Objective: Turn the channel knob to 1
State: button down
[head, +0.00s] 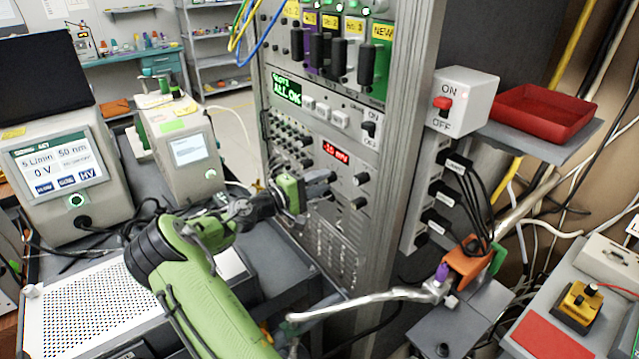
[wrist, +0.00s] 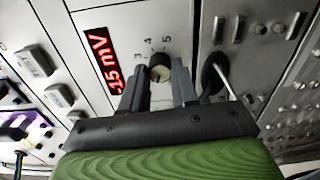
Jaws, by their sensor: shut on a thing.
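The channel knob (wrist: 159,73) is a small dark round knob with a paler face on a grey panel. The numbers 3, 4 and 5 show around its upper side in the wrist view; the other marks are hidden. My gripper (wrist: 160,76) has one dark finger on each side of the knob and is shut on it. In the head view, my gripper (head: 326,182) reaches the rack panel below the red display, and the knob is hidden there. Which number the knob points to cannot be told.
A red mV display (wrist: 101,62) sits left of the knob in the wrist view. A black knob (wrist: 214,70) with a light pointer is close to the right finger. In the head view, a switch box (head: 462,100) and red tray (head: 540,112) stand right of the rack.

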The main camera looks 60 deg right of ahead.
jog(key=shift+f, duration=0.1)
jog(key=c, duration=0.8)
grip_release()
jog(key=shift+c, duration=0.2)
jog(key=p+v, duration=0.1)
jog(key=v, duration=1.4)
jog(key=shift+w+a, duration=0.2)
jog(key=shift+a, duration=0.15)
